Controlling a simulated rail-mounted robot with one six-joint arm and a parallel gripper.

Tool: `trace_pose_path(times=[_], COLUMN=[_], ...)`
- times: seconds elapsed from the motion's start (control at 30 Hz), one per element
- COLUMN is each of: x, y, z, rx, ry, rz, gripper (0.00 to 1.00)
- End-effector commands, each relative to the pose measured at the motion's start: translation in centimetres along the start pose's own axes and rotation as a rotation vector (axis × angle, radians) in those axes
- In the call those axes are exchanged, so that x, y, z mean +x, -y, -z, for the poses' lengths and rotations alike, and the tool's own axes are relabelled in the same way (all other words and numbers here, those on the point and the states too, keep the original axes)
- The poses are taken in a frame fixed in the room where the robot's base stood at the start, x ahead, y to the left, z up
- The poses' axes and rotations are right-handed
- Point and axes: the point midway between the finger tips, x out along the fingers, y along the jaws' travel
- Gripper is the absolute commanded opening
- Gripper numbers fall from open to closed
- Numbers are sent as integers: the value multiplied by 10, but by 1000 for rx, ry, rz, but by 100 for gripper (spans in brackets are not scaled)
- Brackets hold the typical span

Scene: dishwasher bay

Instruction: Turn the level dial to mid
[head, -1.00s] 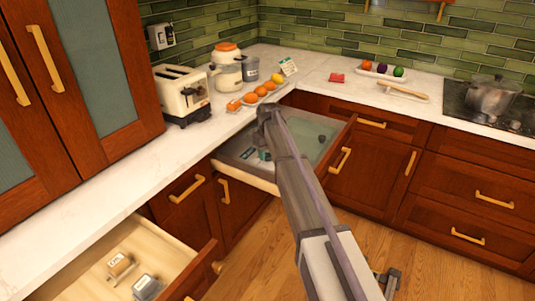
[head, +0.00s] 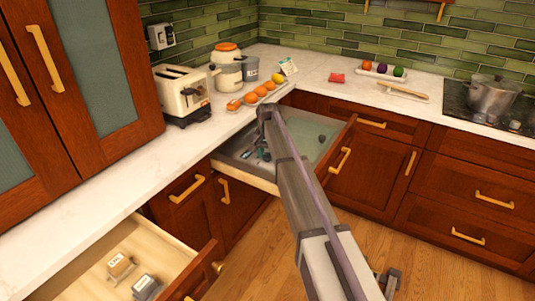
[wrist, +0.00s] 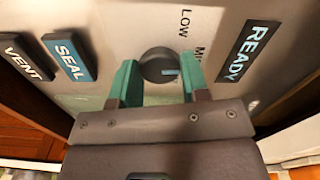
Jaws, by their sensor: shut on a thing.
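The round grey level dial (wrist: 158,66) shows in the wrist view, on a pale panel lettered LOW and a partly covered "MI…" to its upper right. A blue mark on the dial points right, toward my right finger. My gripper (wrist: 158,82) has teal fingers on both sides of the dial and is shut on it. The right finger partly covers the lettering. In the head view my gripper (head: 262,155) is small and low inside the open drawer (head: 300,165); the dial cannot be made out there.
The panel also carries READY (wrist: 248,53), SEAL (wrist: 69,57) and VENT (wrist: 25,57) labels. A toaster (head: 182,95), a row of orange round items (head: 250,97) and a cutting board (head: 402,91) are on the counter. A second open drawer (head: 75,275) holds two small boxes.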

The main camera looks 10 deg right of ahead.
Motion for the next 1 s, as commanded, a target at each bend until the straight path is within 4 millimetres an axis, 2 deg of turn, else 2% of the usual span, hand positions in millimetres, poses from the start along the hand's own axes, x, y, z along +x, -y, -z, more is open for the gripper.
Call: trace_pose_path(times=[0.23, 0.67, 0.7, 0.93, 1.0], x=[0, 0, 0, 0, 0], y=[0, 0, 0, 0, 0], z=[0, 0, 0, 0, 0], rx=[66, 77, 77, 77, 77], ry=[1, 1, 1, 0, 0], rz=[0, 0, 0, 0, 0], gripper=[18, 18, 43, 65, 67])
